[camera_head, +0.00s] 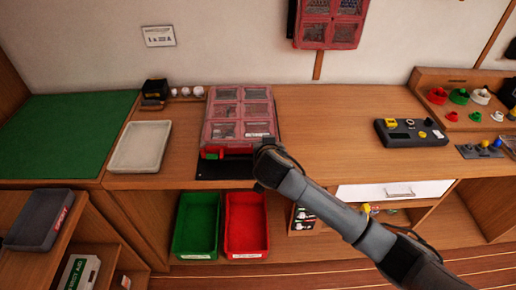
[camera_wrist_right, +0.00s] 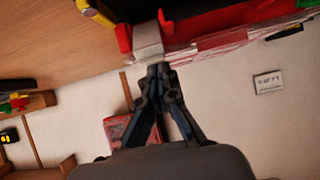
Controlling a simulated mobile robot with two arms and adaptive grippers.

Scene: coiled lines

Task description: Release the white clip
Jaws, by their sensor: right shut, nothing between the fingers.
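A clear-lidded red organizer case (camera_head: 207,130) lies on the wooden bench, its compartments showing through the lid. Its red edge (camera_wrist_right: 225,42) also shows in the right wrist view. A white clip (camera_wrist_right: 148,42) is at that edge, just beyond my right fingertips; I cannot tell whether they touch it or whether it is latched. In the head view the clip is hidden behind my arm. My right gripper (camera_wrist_right: 158,70) is shut and empty; in the head view my right arm reaches to the case's front right corner, hiding the fingers. My left gripper is not in view.
A beige tray (camera_head: 113,148) stands left of the case. A green bin (camera_head: 178,240) and a red bin (camera_head: 264,238) sit below the bench. A black control box (camera_head: 416,140) lies to the right. The bench between case and control box is clear.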

